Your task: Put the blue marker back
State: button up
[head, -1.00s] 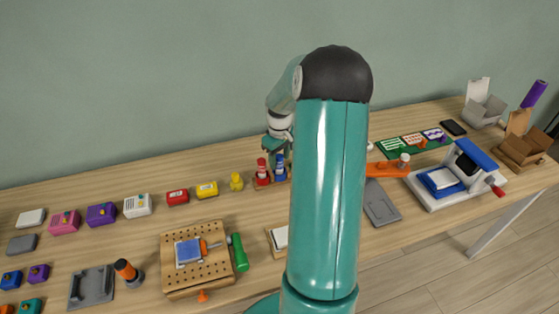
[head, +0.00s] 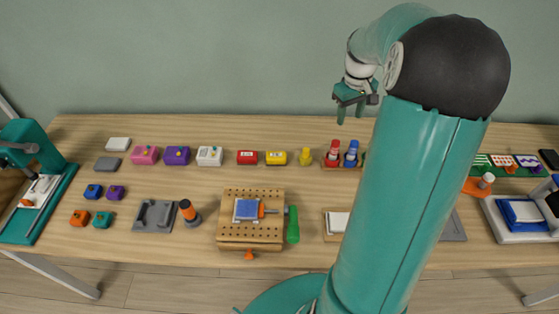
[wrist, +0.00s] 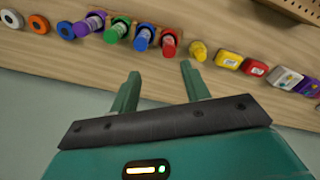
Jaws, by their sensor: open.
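The blue marker (head: 351,154) stands upright in a brown wooden rack (head: 342,168), right of the red marker (head: 333,153). In the wrist view the blue marker (wrist: 142,39) sits between the green marker (wrist: 117,30) and the red marker (wrist: 169,43), with a purple marker (wrist: 88,24) at the rack's other end. My gripper (head: 350,116) is open and empty, above and apart from the rack. Its spread fingers (wrist: 160,70) show nothing between them in the wrist view. My arm hides the rack's right part in the head view.
A yellow figure (head: 305,156) and yellow and red boxes stand left of the rack. A pegboard block (head: 252,231) with a green-handled tool is at the front. Tape rolls (wrist: 40,25) lie beyond the purple marker. The wall is behind the table.

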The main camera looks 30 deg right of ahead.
jog(key=a+r+t, duration=0.1)
jog(key=a+r, duration=0.5)
jog(key=a, duration=0.5)
jog(key=s+a+r+t, duration=0.2)
jog(key=s+a, duration=0.5)
jog(key=a, duration=0.3)
jog(key=s+a+r+t, duration=0.2)
jog(key=s+a, duration=0.6)
jog(key=a, duration=0.3)
jog(key=shift+s+a+r+y, duration=0.15)
jog(key=shift+s+a+y, duration=0.05)
jog(key=shift+s+y, duration=0.1)
jog(key=shift+w, duration=0.1)
